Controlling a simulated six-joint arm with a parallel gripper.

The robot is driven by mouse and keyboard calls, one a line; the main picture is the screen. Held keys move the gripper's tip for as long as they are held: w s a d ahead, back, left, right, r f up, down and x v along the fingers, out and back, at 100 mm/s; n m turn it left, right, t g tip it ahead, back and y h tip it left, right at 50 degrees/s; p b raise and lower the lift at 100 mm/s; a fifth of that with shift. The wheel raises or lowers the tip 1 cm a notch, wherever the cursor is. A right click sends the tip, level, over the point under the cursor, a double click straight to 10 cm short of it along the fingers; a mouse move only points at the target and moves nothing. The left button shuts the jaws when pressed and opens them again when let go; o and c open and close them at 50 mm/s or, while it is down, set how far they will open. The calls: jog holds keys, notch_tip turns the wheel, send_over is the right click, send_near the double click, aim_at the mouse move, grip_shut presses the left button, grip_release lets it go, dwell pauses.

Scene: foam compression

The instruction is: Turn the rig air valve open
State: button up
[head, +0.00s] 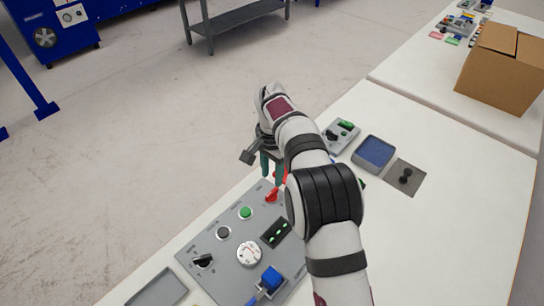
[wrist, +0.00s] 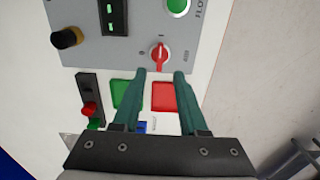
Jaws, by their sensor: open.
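A red rotary handle on a pale round base, which looks like the air valve (wrist: 159,55), sits near the edge of the grey control panel (wrist: 205,50). In the wrist view its handle lies along the picture's vertical, with small marks around it. The valve also shows in the head view (head: 272,196), partly beside my arm. My gripper (wrist: 160,74) has its two teal fingers apart, with nothing between them. The fingertips appear just short of the valve in the wrist view, one to each side. In the head view my gripper (head: 271,172) hangs above the panel's far end.
Green (wrist: 127,93) and red (wrist: 164,96) pads lie beyond the panel. A blue tray (head: 374,152) stands on the table.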

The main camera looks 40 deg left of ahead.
notch_tip(320, 180, up, 9)
dwell(0.4)
jog(key=d+r+m, duration=0.1)
jog(key=d+r, duration=0.3)
jog(key=d, duration=0.7)
jog(key=d+r+m, duration=0.1)
jog(key=d+r, duration=0.3)
jog(key=d, duration=0.6)
jog(key=s+d+m+y, duration=0.1)
jog(key=s+d+m, duration=0.1)
jog(key=s+d, duration=0.95)
jog(key=s+d+f+m, duration=0.1)
jog(key=s+d+f, duration=0.4)
jog(key=s, duration=0.3)
jog(key=shift+d+f+y, duration=0.3)
jog(key=shift+d+y, duration=0.1)
jog(key=shift+d, duration=0.4)
